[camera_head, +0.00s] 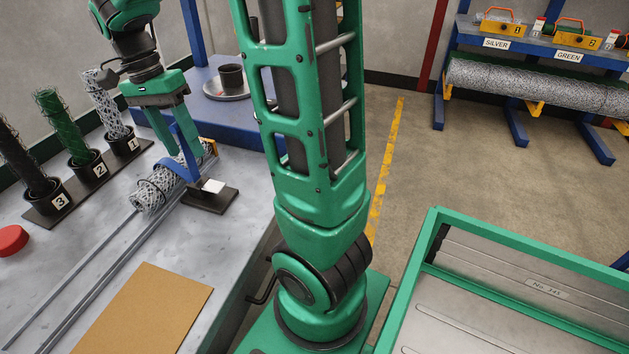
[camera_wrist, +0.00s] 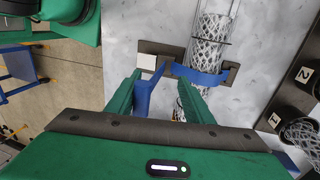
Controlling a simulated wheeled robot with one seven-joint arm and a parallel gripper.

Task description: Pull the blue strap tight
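The blue strap (camera_head: 187,148) lies over a silver chainlink roll (camera_head: 148,191) on the grey bench, and its tail rises toward my gripper. In the wrist view the strap (camera_wrist: 205,77) crosses the roll (camera_wrist: 213,38) above a dark base plate (camera_wrist: 232,72) with a white block (camera_wrist: 147,62). My gripper (camera_head: 172,140) is above the strap with its fingers spread apart. In the wrist view the strap's tail hangs inside the gap of my gripper (camera_wrist: 160,82), close to the left finger. Whether it touches that finger I cannot tell.
Upright mesh rolls in holders 1, 2 and 3 (camera_head: 100,163) stand at the bench's back left. A red button (camera_head: 12,240) is at the left edge. Metal rails (camera_head: 98,283) run forward beside a brown board (camera_head: 145,312). A blue table (camera_head: 235,112) stands behind.

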